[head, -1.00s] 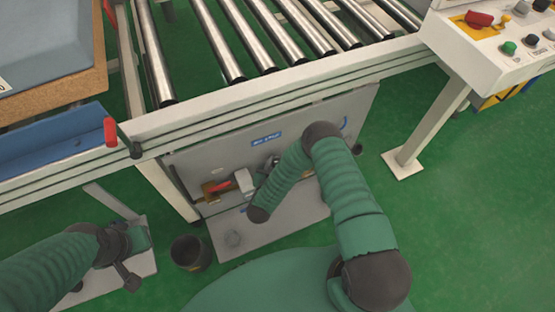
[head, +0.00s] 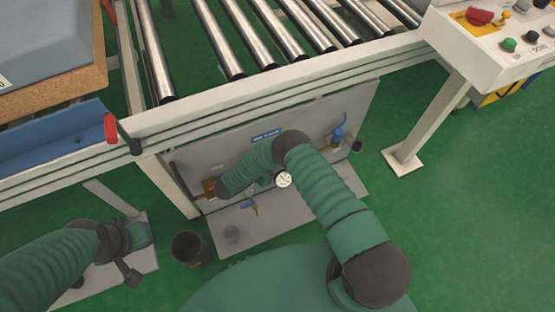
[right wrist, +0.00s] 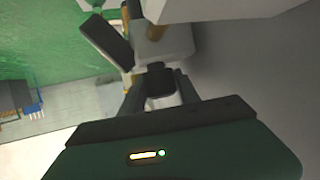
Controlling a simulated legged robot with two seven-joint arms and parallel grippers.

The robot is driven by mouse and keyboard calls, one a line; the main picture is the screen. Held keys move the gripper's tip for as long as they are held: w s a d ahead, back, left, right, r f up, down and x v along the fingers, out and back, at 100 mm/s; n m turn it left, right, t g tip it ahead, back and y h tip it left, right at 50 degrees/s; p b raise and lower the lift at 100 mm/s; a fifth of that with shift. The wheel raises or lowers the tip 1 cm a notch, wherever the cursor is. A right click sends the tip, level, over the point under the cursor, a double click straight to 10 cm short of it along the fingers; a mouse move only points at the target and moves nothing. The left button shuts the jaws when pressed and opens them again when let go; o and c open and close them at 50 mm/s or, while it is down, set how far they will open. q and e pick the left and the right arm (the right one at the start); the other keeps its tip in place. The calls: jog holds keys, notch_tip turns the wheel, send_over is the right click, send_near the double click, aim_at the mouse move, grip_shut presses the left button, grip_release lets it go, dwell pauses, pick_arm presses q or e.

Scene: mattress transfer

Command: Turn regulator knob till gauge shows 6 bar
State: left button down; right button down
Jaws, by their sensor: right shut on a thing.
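The round white gauge (head: 284,180) shows beside my right arm in the head view. Its dial is too small to read. My right forearm reaches left across the panel, and its wrist hides the right gripper there. In the right wrist view my right gripper (right wrist: 158,92) is shut on a dark knob (right wrist: 156,76) below a grey block-shaped body (right wrist: 163,45), which looks like the regulator. My left gripper (head: 130,272) hangs at the lower left in the head view, away from the panel. Its fingers are too unclear to judge.
The grey panel (head: 205,155) stands under the roller conveyor frame (head: 260,95). A blue-handled valve (head: 250,207) and a blue tap (head: 338,134) are near my right arm. A dark bin (head: 189,248) stands on the floor. A control console (head: 500,65) is at right.

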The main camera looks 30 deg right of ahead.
jog(key=shift+w+d+r, duration=0.1)
jog(key=shift+w+r, duration=0.05)
jog(key=c, duration=1.2)
grip_release()
jog(key=shift+o, duration=0.2)
jog(key=p+v, duration=0.3)
jog(key=v, duration=1.4)
jog(key=shift+f, duration=0.3)
